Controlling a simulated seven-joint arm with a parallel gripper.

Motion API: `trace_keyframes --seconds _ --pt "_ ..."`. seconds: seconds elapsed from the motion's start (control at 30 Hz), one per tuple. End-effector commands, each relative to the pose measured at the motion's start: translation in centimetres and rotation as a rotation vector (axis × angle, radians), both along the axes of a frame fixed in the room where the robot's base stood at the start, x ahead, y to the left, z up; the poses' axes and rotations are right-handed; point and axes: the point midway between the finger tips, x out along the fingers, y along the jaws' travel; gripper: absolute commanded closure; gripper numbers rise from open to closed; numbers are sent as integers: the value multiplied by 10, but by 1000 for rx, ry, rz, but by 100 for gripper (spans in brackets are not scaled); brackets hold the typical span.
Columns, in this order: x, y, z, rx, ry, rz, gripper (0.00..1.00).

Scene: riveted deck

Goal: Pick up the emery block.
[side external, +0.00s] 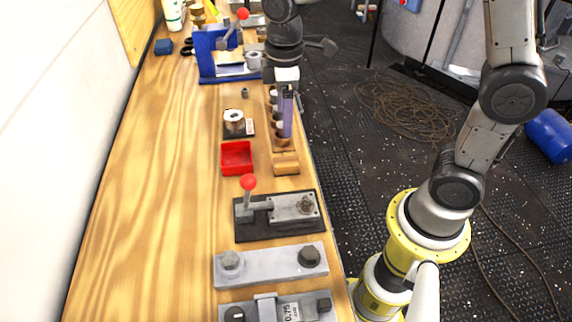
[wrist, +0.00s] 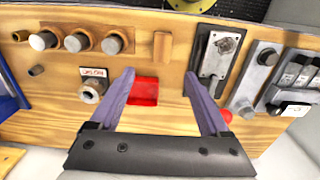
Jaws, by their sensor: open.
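No block in view is plainly marked as the emery block. A small dark blue block (side external: 163,46) lies at the far left of the bench in the side view and could be it; I cannot tell for sure. My gripper (side external: 285,136) hangs over the bench's right edge, in front of the wooden rack in that view, far from the blue block. In the wrist view my gripper (wrist: 159,75) has its two purple fingers spread wide with nothing held between them. The blue block is not seen in the wrist view.
A red tray (side external: 237,158) and a wooden rack (side external: 286,168) with several cylinders stand near my gripper. A red-knobbed clamp (side external: 275,214), metal plates (side external: 270,264) and a blue vise (side external: 207,68) line the bench. The bench's left half (side external: 150,170) is mostly clear.

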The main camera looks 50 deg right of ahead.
Motion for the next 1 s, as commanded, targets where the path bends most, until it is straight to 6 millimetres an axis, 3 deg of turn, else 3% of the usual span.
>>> trace_keyframes --seconds 0.4,0.67,1.0 --pt "-2 1 -70 -1 6 1 20" --pt "-2 1 -88 0 3 0 20" --pt "-5 1 -131 -1 4 0 20"
